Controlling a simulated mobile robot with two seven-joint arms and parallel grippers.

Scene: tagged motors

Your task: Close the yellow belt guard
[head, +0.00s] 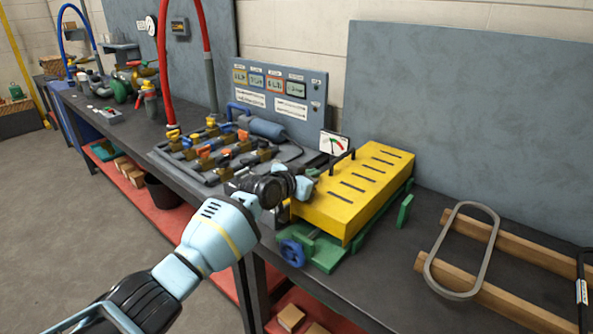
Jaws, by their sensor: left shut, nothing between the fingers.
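The yellow belt guard (365,190) is a slotted yellow cover with a black handle (342,161) on its left side. It lies over a green machine base (325,252) on the dark bench, and its top looks nearly level. I cannot tell whether it is fully seated. My left gripper (305,184) is shut and empty at the guard's left side, just below the handle. Whether it touches the guard is unclear. My left wrist hides part of the guard's near left side. My right gripper is not in view.
A blue handwheel (292,253) sits at the base's front. Left of the guard is a rack of valves and pipes (215,150). Wooden rails (510,255) with a grey oval belt (462,250) lie on the right.

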